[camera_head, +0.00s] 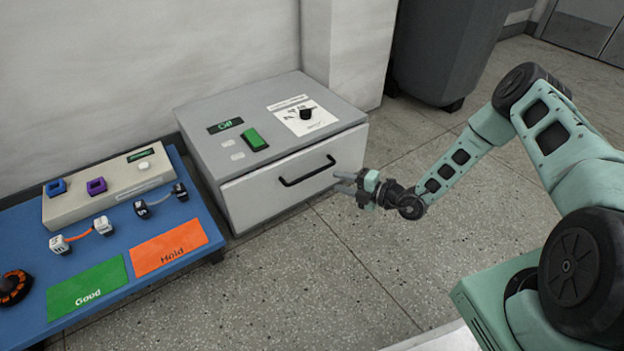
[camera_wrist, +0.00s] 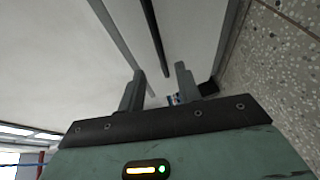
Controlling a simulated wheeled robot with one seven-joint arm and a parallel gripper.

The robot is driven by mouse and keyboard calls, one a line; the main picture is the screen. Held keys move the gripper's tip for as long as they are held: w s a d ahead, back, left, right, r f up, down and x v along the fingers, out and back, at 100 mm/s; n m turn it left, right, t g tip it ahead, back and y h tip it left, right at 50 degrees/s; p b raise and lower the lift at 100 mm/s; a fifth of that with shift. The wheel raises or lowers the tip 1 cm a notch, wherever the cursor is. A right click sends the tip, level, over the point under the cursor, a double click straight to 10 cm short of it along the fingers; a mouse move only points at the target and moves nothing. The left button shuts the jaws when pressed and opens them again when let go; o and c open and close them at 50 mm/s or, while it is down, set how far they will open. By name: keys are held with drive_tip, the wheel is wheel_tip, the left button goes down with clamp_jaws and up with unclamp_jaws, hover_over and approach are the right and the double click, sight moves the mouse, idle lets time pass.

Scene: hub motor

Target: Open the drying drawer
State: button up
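The drying drawer (camera_head: 262,196) is the pale front of a grey box, with a black bar handle (camera_head: 307,172) across it. The drawer front looks closed, or nearly so, against the box. My gripper (camera_head: 340,183) is just right of and in front of the handle, its fingers pointing left toward the drawer front. In the wrist view, the two fingers (camera_wrist: 158,85) stand apart with nothing between them. The black handle bar (camera_wrist: 154,35) runs above and beyond the fingertips there. Contact between fingers and handle does not show.
The box top (camera_head: 205,135) carries a green switch (camera_head: 254,139) and a black knob (camera_head: 306,114). A blue table (camera_head: 25,225) with parts and green and orange mats stands left. A dark bin (camera_head: 445,45) stands behind. The speckled floor before the drawer is clear.

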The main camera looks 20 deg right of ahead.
sight(314, 174)
drive_tip(key=shift+b+x, duration=2.45)
drive_tip(key=shift+x, duration=2.9)
clamp_jaws()
